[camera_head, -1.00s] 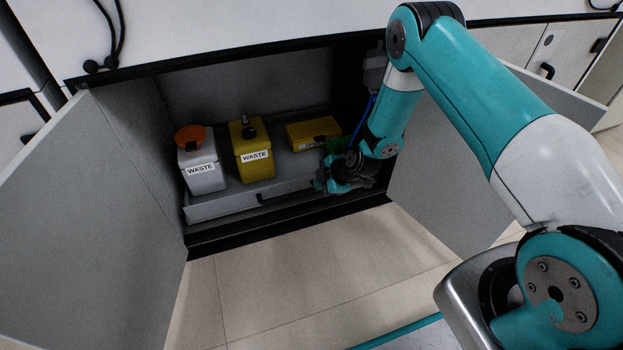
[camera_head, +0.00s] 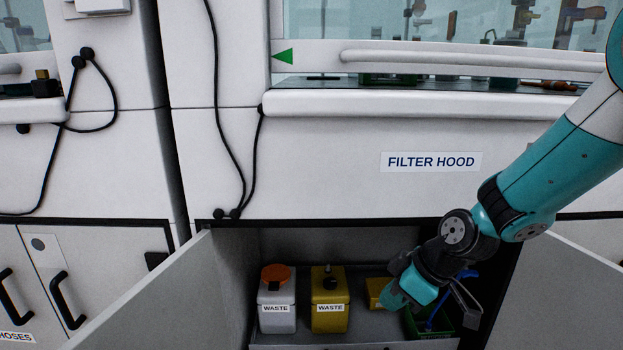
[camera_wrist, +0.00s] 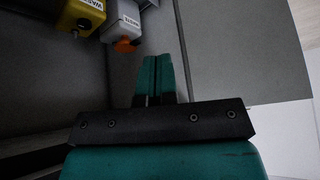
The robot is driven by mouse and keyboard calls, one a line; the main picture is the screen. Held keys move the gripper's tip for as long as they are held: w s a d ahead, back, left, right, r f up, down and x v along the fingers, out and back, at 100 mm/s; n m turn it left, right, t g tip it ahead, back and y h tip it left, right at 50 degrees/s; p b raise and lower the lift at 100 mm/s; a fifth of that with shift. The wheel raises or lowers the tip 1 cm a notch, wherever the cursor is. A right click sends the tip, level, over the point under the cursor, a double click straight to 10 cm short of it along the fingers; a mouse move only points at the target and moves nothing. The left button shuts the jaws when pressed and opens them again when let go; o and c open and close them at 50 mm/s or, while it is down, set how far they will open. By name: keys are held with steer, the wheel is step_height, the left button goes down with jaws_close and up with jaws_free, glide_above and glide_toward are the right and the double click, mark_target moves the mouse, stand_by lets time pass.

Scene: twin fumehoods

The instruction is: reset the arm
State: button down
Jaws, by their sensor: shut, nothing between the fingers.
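My arm reaches from the right edge in the head view, in front of the open cabinet under the filter hood. My gripper (camera_head: 408,289) shows at the arm's lower end, in front of the cabinet's right part. In the wrist view my gripper (camera_wrist: 159,72) has its two teal fingers together, with nothing held between them. The arm hides part of the yellow box and the green bin behind it.
A white waste container (camera_head: 277,301) with an orange lid and a yellow waste container (camera_head: 330,299) stand in the cabinet. A yellow box (camera_head: 376,291) and green bin (camera_head: 430,327) are at right. The left door (camera_head: 165,295) and right door (camera_head: 565,285) stand open.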

steer(key=s+r+m+g+h+p, duration=0.1)
steer(key=s+r+m, duration=0.2)
steer(key=s+r, duration=0.65)
steer(key=s+r+m+g+p, duration=0.15)
steer(key=s+r, duration=0.45)
steer(key=s, duration=0.7)
step_height(320, 180, up, 39)
steer(key=p, duration=3.7)
steer(key=shift+d+f+m+p, duration=0.2)
steer(key=shift+d+m+p, duration=0.05)
steer(key=shift+m+p, duration=0.2)
